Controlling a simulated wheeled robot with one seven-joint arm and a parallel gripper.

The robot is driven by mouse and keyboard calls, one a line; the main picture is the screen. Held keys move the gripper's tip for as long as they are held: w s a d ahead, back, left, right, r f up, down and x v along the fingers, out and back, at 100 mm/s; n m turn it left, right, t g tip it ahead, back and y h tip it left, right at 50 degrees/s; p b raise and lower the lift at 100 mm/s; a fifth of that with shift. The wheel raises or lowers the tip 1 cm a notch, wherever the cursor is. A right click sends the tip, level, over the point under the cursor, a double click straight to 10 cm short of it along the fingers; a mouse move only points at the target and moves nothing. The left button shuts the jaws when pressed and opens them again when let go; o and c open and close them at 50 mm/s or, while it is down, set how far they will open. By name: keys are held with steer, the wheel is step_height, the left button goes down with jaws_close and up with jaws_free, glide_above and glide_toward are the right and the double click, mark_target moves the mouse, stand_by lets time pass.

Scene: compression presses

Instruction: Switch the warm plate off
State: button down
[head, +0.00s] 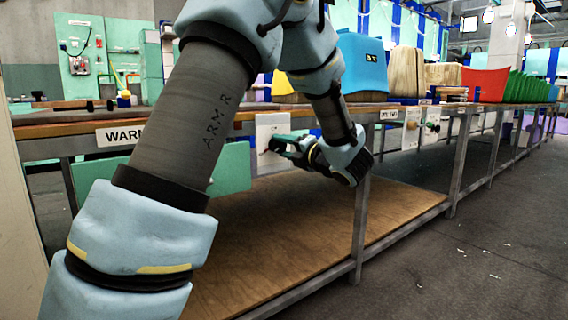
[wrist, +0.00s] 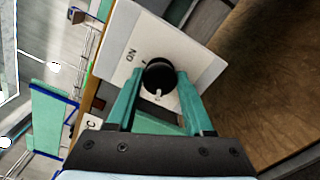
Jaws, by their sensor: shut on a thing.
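A white control panel (head: 266,129) hangs on the front edge of the bench, below the worktop. In the wrist view the panel (wrist: 205,55) fills the middle and carries a round black knob (wrist: 158,75) with a pale pointer mark. Lettering that looks like "ON" shows on the panel, upper left of the knob. My gripper (head: 276,146) reaches the panel from the right in the head view. In the wrist view its green fingers (wrist: 158,84) are on both sides of the knob, shut on it.
A wooden lower shelf (head: 330,225) lies under the bench, with a metal leg (head: 360,230) close to my gripper. Another panel with knobs (head: 411,128) is further right. Blue, tan, red and green objects stand on the worktop.

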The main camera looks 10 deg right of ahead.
steer(key=shift+f+n+b, duration=0.1)
steer(key=shift+n+b, duration=0.5)
steer(key=shift+b, duration=0.1)
steer(key=shift+c, duration=1.5)
jaws_free()
steer(key=shift+s, duration=0.1)
steer(key=p+v, duration=0.2)
steer(key=v, duration=0.8)
steer(key=shift+s+d, duration=0.2)
steer(key=shift+s, duration=0.05)
steer(key=shift+s, duration=0.1)
